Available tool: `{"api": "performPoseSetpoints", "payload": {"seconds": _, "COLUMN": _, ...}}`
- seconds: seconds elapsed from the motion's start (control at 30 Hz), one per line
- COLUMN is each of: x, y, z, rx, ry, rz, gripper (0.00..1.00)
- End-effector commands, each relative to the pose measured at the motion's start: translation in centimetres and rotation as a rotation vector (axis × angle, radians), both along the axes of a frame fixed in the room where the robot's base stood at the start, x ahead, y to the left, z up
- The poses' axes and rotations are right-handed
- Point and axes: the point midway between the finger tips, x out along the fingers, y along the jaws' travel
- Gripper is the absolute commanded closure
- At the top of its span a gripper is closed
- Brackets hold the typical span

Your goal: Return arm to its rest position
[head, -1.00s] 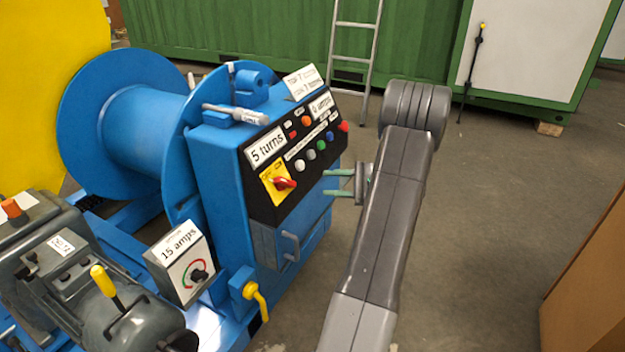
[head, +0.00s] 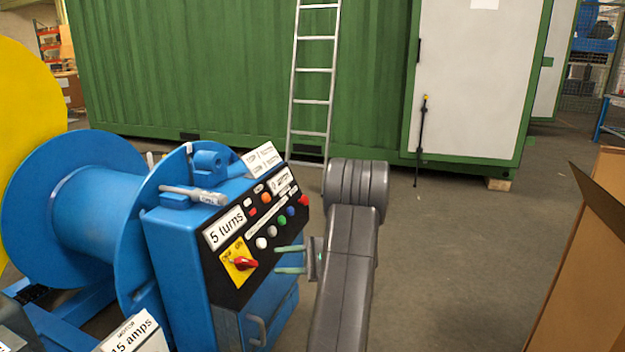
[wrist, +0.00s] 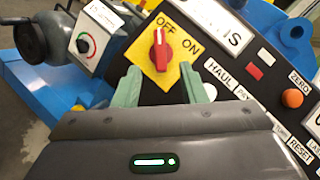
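My gripper (head: 290,260) is in front of the control panel of the blue winch machine (head: 170,250), at the end of my grey arm. Its two green fingers are apart with nothing between them. In the wrist view the open fingers (wrist: 168,92) frame the red rotary switch (wrist: 160,50) on its yellow OFF/ON plate (wrist: 178,75). The switch also shows in the head view (head: 245,263). The fingertips look apart from the switch, though the exact gap is hard to tell.
The panel carries several coloured buttons (head: 279,222) and a "5 turns" label (head: 225,228). A ladder (head: 312,90) leans at a green container (head: 200,70). A cardboard box (head: 585,270) stands at right. Open floor (head: 460,260) lies between.

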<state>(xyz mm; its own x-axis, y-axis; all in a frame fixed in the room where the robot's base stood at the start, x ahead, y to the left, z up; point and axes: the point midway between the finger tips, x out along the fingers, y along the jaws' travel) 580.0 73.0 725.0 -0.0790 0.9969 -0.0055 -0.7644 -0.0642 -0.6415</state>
Motion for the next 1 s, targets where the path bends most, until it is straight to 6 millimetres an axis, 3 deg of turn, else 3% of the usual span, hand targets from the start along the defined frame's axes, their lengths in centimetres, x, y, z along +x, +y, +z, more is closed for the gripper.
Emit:
{"api": "performPoseSetpoints", "payload": {"seconds": 0.2, "x": -0.4, "y": 4.4, "z": -0.2, "rx": 0.0, "ry": -0.001, "rz": 0.003, "gripper": 0.62}}
{"api": "performPoseSetpoints", "payload": {"seconds": 0.4, "x": -0.6, "y": 7.3, "z": -0.1, "rx": 0.0, "ry": -0.001, "rz": 0.001, "gripper": 0.62}}
{"api": "performPoseSetpoints", "payload": {"seconds": 0.6, "x": -0.7, "y": 8.5, "z": -0.1, "rx": -0.001, "ry": -0.001, "rz": 0.001, "gripper": 0.62}}
{"api": "performPoseSetpoints", "payload": {"seconds": 1.0, "x": -0.7, "y": 8.4, "z": 0.0, "rx": 0.001, "ry": 0.002, "rz": -0.002, "gripper": 0.62}}
